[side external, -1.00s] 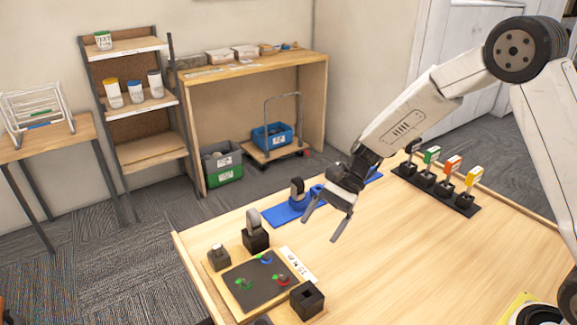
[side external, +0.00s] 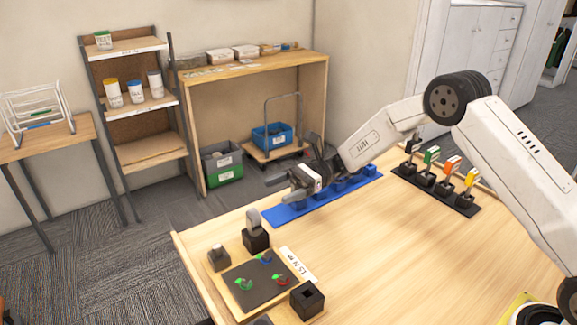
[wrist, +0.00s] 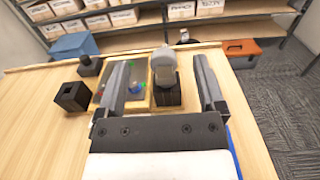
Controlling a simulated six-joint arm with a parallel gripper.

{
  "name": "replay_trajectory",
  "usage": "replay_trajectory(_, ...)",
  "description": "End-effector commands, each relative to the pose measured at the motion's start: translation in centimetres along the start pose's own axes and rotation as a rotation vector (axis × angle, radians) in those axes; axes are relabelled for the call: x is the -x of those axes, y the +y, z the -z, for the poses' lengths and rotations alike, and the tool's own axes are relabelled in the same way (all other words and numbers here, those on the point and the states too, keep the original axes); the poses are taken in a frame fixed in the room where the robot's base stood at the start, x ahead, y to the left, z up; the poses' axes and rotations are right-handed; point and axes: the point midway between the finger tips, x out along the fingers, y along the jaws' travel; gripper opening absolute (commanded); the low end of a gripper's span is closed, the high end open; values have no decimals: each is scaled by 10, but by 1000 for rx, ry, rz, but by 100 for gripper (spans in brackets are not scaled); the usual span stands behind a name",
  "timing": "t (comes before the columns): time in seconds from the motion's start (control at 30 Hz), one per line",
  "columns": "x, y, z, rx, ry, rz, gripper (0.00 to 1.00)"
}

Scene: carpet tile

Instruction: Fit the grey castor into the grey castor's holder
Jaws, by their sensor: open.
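A grey castor (side external: 254,217) stands upright in a square black block (side external: 256,240), near the table's left side. In the wrist view the castor (wrist: 164,60) and its block (wrist: 167,93) show ahead, in the gap between my fingers. I take this block as the castor's holder; how deep the castor sits I cannot tell. My gripper (side external: 282,190) is open and empty, fingers pointing left, apart from the castor and over the near-left end of a blue strip (side external: 287,213). A dark upright piece seen earlier on that strip is now hidden by my gripper.
A dark board (side external: 262,283) with small coloured pieces lies in front of the castor. An empty-looking black socket block (side external: 307,300) and a smaller knobbed block (side external: 218,258) flank it. Coloured-topped pieces stand on a black rack (side external: 436,188). The middle tabletop is clear.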

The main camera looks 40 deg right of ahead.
Motion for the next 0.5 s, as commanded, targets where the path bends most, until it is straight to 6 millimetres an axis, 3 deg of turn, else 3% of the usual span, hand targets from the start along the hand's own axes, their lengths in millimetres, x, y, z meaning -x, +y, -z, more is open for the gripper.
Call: replay_trajectory(0.5,0,0,63,-2,2,-1,88)
